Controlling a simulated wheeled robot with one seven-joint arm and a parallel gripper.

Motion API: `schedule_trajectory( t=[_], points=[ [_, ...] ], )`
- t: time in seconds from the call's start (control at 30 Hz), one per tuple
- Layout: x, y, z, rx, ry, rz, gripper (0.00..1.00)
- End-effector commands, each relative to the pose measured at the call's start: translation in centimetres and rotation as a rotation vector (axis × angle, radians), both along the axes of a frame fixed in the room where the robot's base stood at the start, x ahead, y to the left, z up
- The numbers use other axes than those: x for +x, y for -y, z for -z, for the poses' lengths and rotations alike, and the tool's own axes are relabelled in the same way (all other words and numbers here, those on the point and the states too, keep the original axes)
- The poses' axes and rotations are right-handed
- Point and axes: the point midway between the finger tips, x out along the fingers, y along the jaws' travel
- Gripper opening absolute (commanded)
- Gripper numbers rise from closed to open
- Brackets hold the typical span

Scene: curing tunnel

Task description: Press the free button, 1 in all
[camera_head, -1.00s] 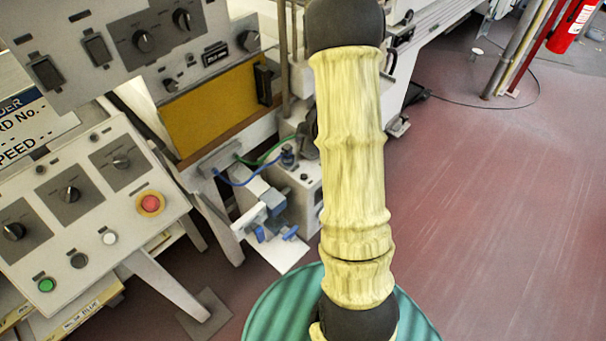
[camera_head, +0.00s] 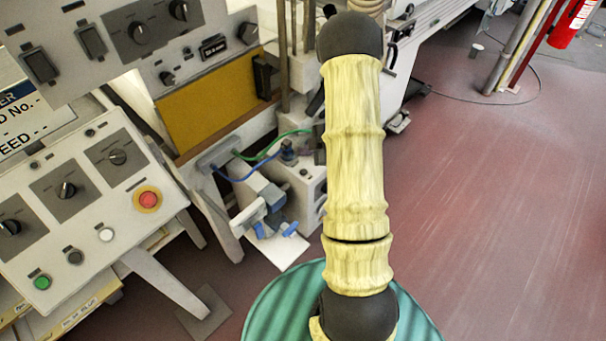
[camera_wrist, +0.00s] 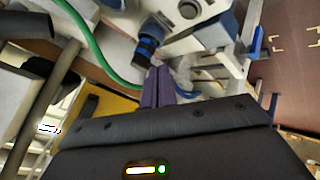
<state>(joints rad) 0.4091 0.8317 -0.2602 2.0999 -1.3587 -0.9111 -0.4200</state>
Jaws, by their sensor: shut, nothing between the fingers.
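A white machine box (camera_head: 306,190) stands left of my arm in the head view, with a small dark round button (camera_head: 304,172) on its face. In the wrist view a dark round button in a pale surround (camera_wrist: 188,9) shows near the top edge. My gripper (camera_wrist: 158,72) is shut and empty, its purple fingers together. In the picture its tips are below and left of that button, close to a blue-and-black fitting (camera_wrist: 148,42); I cannot tell whether they touch anything. In the head view my arm hides the gripper.
A sloped control panel (camera_head: 80,190) on the left carries a red button (camera_head: 148,199), white button (camera_head: 106,235), black button (camera_head: 75,258) and green button (camera_head: 42,282). A green hose (camera_wrist: 88,45) runs near my gripper. The red floor at right is largely clear.

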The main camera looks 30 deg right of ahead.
Motion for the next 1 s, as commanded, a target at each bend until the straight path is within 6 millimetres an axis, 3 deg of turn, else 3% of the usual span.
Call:
schedule_trajectory(
  t=[0.1,0.5,1.0],
  points=[
    [-0.1,0.1,2.1,0.0,0.0,0.002,0.0],
    [-0.1,0.3,6.2,0.001,0.0,0.007,0.0],
    [0.0,-0.1,6.5,-0.001,0.0,-0.001,0.0]
  ],
)
